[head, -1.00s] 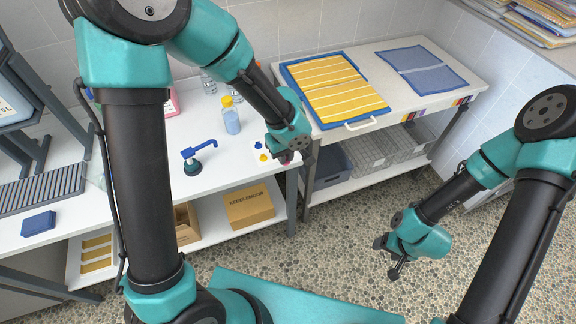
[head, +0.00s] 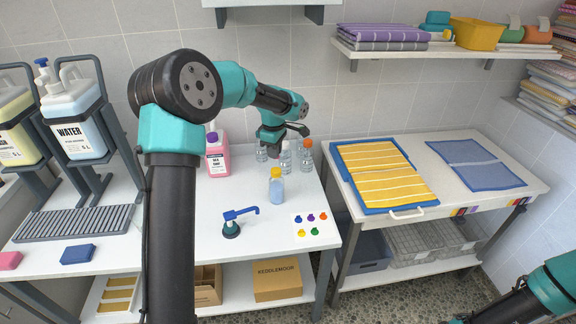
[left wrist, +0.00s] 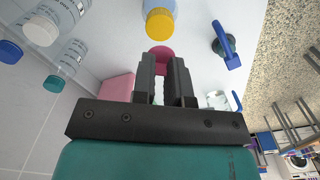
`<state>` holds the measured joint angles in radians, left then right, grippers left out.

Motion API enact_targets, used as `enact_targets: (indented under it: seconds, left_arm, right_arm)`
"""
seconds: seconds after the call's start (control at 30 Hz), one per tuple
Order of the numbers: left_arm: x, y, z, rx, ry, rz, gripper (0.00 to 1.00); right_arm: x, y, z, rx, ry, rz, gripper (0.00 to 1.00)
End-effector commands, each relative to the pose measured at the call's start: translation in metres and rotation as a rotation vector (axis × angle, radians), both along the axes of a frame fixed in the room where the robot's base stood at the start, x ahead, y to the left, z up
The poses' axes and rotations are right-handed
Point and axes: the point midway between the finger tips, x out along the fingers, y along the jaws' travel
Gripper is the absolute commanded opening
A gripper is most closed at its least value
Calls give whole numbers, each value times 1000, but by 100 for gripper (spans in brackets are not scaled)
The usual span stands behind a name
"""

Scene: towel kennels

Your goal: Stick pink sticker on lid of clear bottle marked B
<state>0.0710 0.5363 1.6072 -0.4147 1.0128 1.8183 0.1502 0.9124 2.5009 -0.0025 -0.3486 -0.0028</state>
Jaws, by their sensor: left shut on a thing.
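My left gripper (head: 297,131) is over the back of the white table, by a group of clear bottles. It is shut on a round pink sticker (left wrist: 160,54), seen between the fingertips in the left wrist view. A clear bottle with an orange lid (head: 307,154) stands at the right of the group; another clear bottle (head: 285,158) is partly behind the gripper, and one (head: 262,152) is to its left. The left wrist view shows a white lid (left wrist: 40,29), a blue lid (left wrist: 10,51) and a teal lid (left wrist: 54,83). I cannot read which bottle is B.
A yellow-capped blue bottle (head: 277,187) stands in front of the clear bottles. A pink jug (head: 217,158) is left of them. A shelf edge (head: 270,3) hangs above.

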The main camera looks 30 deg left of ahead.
Motion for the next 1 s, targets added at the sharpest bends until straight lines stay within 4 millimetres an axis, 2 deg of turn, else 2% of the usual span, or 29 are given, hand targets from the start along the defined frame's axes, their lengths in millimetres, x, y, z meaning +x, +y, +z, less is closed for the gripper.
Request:
enact_targets:
  seconds: [0.53, 1.0]
  left_arm:
    - [0, 2, -3, 0, 1, 7, 4]
    - [0, 2, -35, 1, 2, 6, 4]
  right_arm:
    - [0, 0, 0, 0, 0, 0, 67]
    - [0, 0, 0, 0, 0, 0, 67]
